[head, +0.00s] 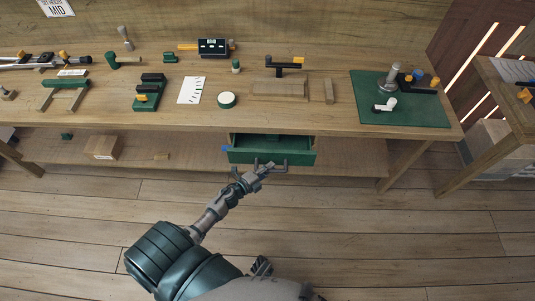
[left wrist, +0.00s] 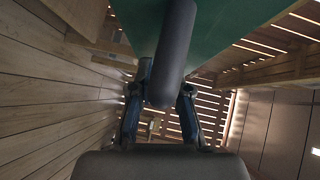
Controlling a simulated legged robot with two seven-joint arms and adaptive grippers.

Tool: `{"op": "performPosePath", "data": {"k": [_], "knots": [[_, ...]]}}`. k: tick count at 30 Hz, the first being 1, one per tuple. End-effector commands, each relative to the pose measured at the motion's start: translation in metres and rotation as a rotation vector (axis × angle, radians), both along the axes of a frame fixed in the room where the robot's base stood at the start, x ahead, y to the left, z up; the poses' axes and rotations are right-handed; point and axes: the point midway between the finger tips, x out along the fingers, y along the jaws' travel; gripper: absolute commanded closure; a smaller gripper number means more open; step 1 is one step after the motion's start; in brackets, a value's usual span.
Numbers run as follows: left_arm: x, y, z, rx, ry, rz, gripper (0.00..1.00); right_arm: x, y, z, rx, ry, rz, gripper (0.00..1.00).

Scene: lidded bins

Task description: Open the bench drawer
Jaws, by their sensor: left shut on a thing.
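The green bench drawer (head: 300,158) stands partly out from under the bench top, and its dark interior shows behind the front panel. Its grey bar handle (head: 278,167) is on the front. My left gripper (head: 262,168) is at the handle, with its arm reaching up from below. In the left wrist view the dark handle bar (left wrist: 172,50) runs between the two fingers of my left gripper (left wrist: 161,98), which is shut on it. The green drawer front (left wrist: 222,25) shows behind the bar. My right gripper is not in view.
The wooden bench top (head: 330,116) holds tools, a green mat (head: 430,113) and a white card (head: 191,90). A cardboard box (head: 103,147) sits on the lower shelf. A second table (head: 500,100) stands at right. The plank floor before the drawer is clear apart from my body.

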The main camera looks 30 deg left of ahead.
Motion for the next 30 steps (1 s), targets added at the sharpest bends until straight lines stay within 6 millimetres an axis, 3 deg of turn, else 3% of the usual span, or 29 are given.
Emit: {"op": "performPosePath", "data": {"k": [1, 3, 15, 21, 30], "knots": [[-0.011, -0.015, 0.004, -0.011, -0.005, -0.014, 1.0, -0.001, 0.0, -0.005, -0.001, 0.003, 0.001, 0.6], [-0.026, -0.024, 0.004, -0.013, -0.005, -0.014, 1.0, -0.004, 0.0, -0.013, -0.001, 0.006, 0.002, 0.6], [-0.088, -0.061, 0.004, -0.01, -0.009, -0.012, 1.0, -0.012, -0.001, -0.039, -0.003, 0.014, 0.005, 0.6], [-0.1, -0.068, 0.004, -0.009, -0.01, -0.013, 1.0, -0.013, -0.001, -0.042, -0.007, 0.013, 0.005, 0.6], [-0.102, -0.07, 0.004, -0.008, -0.011, -0.013, 1.0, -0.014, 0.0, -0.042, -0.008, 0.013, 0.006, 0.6]]}}
